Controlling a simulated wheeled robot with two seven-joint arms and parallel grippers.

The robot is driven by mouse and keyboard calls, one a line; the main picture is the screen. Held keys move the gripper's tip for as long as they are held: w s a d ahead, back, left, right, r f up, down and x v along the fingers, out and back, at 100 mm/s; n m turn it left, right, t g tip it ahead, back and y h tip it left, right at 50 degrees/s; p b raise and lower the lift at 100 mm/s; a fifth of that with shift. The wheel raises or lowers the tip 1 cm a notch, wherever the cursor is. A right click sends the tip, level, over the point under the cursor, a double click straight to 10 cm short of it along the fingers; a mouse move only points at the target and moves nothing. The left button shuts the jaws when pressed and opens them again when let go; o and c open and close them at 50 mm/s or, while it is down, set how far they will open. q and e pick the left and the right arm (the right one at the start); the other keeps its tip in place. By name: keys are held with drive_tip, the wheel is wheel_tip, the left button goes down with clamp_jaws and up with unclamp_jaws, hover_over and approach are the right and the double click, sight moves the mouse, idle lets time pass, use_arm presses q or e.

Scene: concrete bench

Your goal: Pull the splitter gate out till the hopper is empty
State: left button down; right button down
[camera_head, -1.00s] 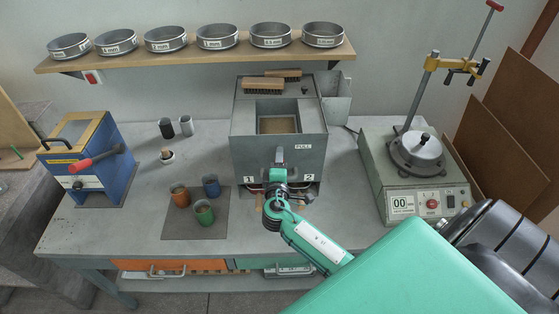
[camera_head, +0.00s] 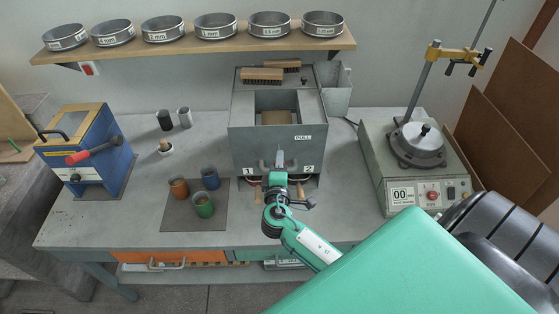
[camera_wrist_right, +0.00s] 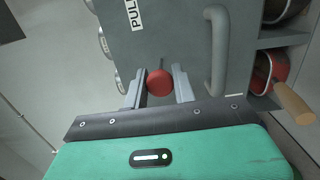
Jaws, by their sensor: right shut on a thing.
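The grey splitter (camera_head: 277,142) stands at the middle back of the bench, marked PULL, 1 and 2. Its open-topped hopper (camera_head: 262,101) shows a tan patch of material (camera_head: 279,117) low inside. My right gripper (camera_head: 280,163) is at the splitter's front face. In the right wrist view its two fingers (camera_wrist_right: 159,88) are shut on a red knob (camera_wrist_right: 160,83), close to the PULL label. In the head view the gripper hides the knob and most of the gate. Receiving pans (camera_wrist_right: 277,72) sit below the front, partly hidden. My left gripper is not in view.
A sieve shaker (camera_head: 417,141) stands to the right, a blue device (camera_head: 87,150) at far left. Brushes (camera_head: 262,74) lie on the splitter's top. A grey handle (camera_wrist_right: 215,50) is beside the fingers.

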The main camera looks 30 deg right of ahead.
drive_tip(key=c, duration=1.2)
unclamp_jaws()
drive_tip(key=shift+a+f, duration=0.1)
drive_tip(key=shift+f, duration=0.05)
drive_tip(key=shift+s, duration=0.1)
drive_tip(key=b+v, duration=0.5)
drive_tip(key=v, duration=0.9)
drive_tip(key=shift+b, duration=0.4)
